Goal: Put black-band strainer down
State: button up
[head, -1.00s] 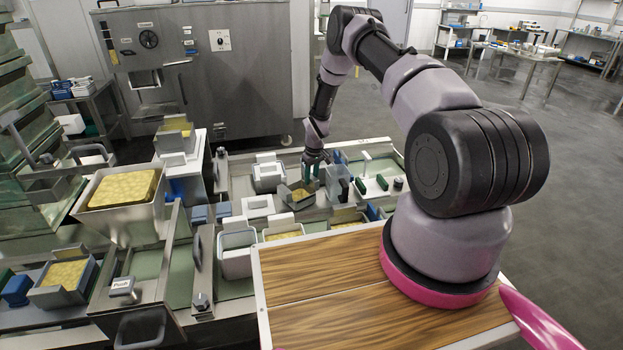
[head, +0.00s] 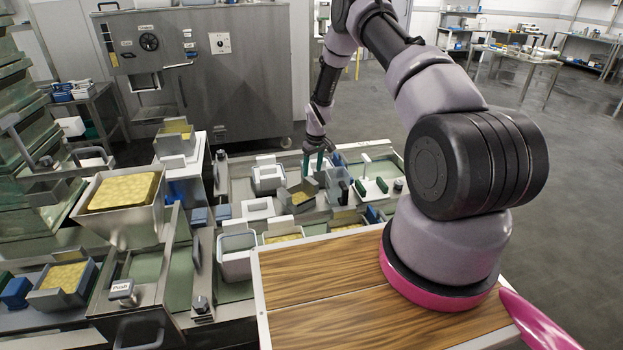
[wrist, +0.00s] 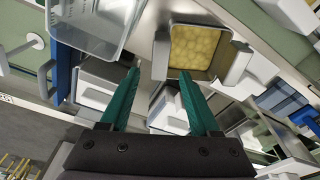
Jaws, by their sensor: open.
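A small square strainer (head: 299,199) filled with yellow curd stands on the steel work surface in the head view, with a dark plate at its back. In the wrist view the curd-filled strainer (wrist: 165,52) shows just beyond my fingertips, with a dark inner wall. I take it for the black-band strainer, but the band itself is not clear. My gripper (head: 314,172) is open, with green fingers just above and behind the strainer. In the wrist view the fingers (wrist: 160,85) are spread and nothing is between them.
A clear container (wrist: 92,22) stands beside the strainer. A white-handled pale box (head: 268,178) is to its left. More curd-filled moulds (head: 283,238) and a grey tub (head: 236,262) stand nearer. A wooden board (head: 340,280) lies in front. Free space around the strainer is tight.

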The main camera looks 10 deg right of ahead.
notch_tip(320, 180, up, 24)
jog(key=s+f+m+t, duration=0.1)
jog(key=s+m, duration=0.1)
jog(key=s, duration=0.1)
jog(key=s+d+r+m+t, duration=0.1)
jog(key=s+r, duration=0.4)
jog(key=r, duration=0.4)
jog(key=s+r+m+t, duration=0.1)
jog(key=s+r, duration=0.3)
jog(key=r, duration=0.5)
jog(key=s+r+m+t, duration=0.1)
jog(key=s+r, duration=0.3)
jog(key=s, duration=0.5)
jog(key=s+a+r+m+t+y, duration=0.1)
jog(key=s+r, duration=0.3)
jog(key=s, duration=0.5)
jog(key=s+r+m+t, duration=0.1)
jog(key=s+r, duration=0.4)
jog(key=s, duration=0.5)
jog(key=shift+a+m, duration=0.15)
jog(key=shift+m, duration=0.65)
